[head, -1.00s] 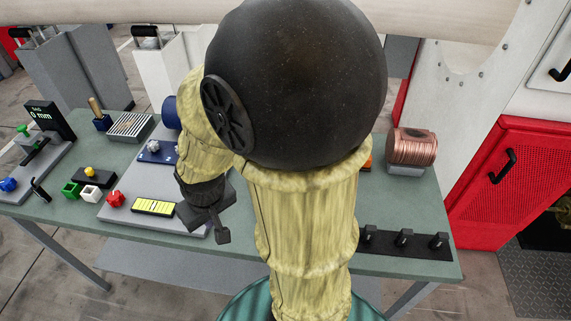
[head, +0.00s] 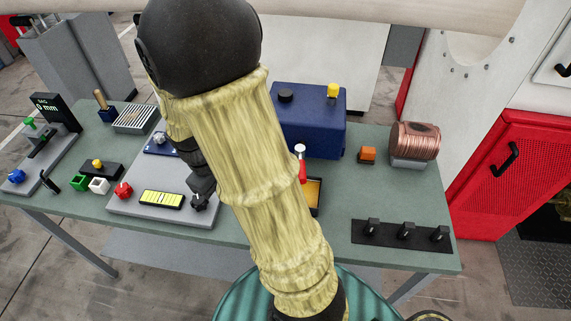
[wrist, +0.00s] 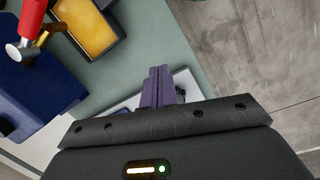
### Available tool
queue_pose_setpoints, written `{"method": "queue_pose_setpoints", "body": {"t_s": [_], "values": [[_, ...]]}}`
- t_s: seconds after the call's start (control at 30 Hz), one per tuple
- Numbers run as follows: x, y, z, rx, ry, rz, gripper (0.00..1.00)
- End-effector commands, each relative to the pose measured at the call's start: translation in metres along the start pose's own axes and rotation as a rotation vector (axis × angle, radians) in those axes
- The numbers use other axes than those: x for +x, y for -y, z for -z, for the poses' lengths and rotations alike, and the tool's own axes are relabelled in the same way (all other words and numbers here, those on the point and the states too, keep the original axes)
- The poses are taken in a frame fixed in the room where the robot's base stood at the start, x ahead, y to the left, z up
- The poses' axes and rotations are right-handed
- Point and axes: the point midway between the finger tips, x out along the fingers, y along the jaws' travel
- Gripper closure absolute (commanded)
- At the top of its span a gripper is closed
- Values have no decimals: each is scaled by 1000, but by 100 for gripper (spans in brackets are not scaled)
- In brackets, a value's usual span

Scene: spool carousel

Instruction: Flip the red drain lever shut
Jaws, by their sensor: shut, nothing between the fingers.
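The red drain lever (head: 302,171) stands on the front of a blue box (head: 322,133), just right of my arm in the head view, with a pale round end at its top. In the wrist view the red lever (wrist: 31,18) is at the upper left corner, partly cut off, beside the blue box (wrist: 35,95). A yellow-floored tray (head: 314,190) lies below the lever. My gripper (wrist: 160,72) is shut and empty, apart from the lever, over the table. In the head view my arm partly covers the box and tray.
A grey panel (head: 130,209) with a red knob (head: 123,190) and a yellow strip lies left of my arm.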

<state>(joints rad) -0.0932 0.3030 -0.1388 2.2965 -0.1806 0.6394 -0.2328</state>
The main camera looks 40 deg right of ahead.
Motion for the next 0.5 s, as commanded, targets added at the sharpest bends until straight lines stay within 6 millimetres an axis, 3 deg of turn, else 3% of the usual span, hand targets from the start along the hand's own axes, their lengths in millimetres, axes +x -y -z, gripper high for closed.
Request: {"method": "queue_pose_setpoints", "body": {"t_s": [0.3, 0.5], "values": [[6, -70, 16, -367, 449, -116, 100], [3, -100, 22, -504, 663, -166, 100]]}}
